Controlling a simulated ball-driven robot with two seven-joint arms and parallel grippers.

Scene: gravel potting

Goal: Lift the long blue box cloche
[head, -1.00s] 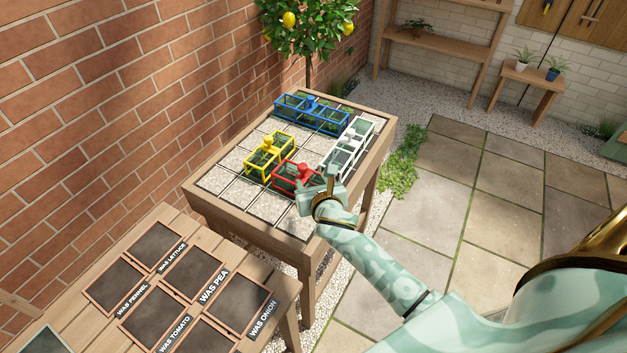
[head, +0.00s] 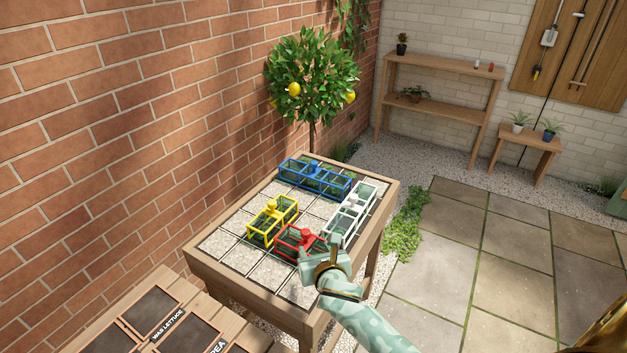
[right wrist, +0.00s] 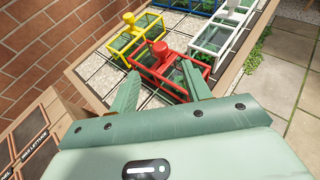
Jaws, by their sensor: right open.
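The long blue box cloche (head: 314,177) lies across the far end of the gravel-filled planting table, with a blue knob on top. It shows partly at the top of the right wrist view (right wrist: 196,5). My right gripper (head: 312,250) is at the near right of the table, just in front of the red cloche (head: 297,244). In the right wrist view its two fingers (right wrist: 160,92) are spread apart with nothing between them, pointing towards the red cloche (right wrist: 166,68). The blue cloche is well beyond the fingers. My left gripper is not in view.
A yellow cloche (head: 272,220) stands left of the red one, and a white cloche (head: 349,215) along the right edge. Bare gravel squares (head: 235,223) lie at the left. A brick wall (head: 130,120) and lemon tree (head: 311,80) border the table.

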